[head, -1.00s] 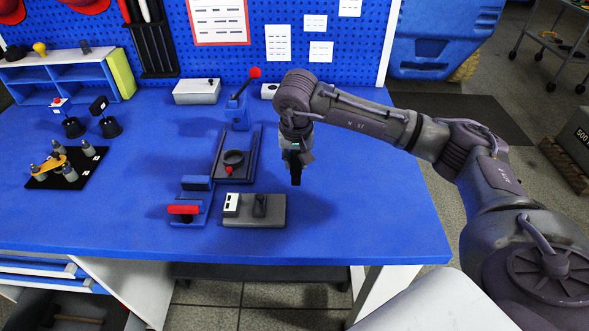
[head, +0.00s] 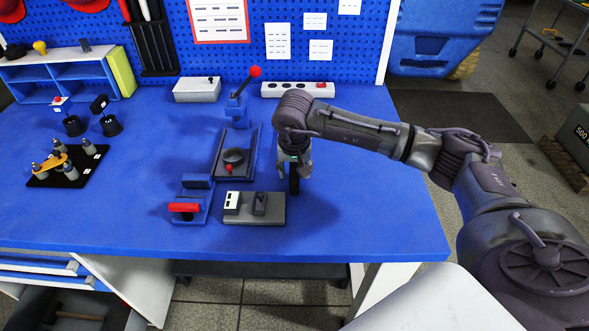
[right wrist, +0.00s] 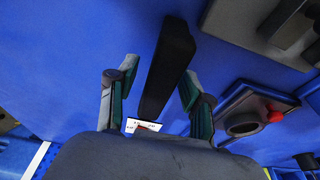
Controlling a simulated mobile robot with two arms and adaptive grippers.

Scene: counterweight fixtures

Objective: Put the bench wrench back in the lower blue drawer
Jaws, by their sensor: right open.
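My right gripper (head: 294,175) is low over the right part of the blue bench, to the right of the grey fixture. Its fingers (right wrist: 158,95) are apart in the right wrist view. The bar (head: 294,183) also shows below the gripper in the head view. I cannot tell whether this bar is the bench wrench, or whether it touches the bench. The lower blue drawer (head: 40,283) shows as a blue strip under the bench's left end. My left gripper is out of view.
A grey fixture (head: 235,209), a red-handled blue fixture (head: 183,208) and a dark slide fixture (head: 223,171) stand close left of my gripper. A black board with pegs (head: 85,170) lies farther left. A power strip (head: 297,90) lies behind. The bench's right side (head: 380,210) is clear.

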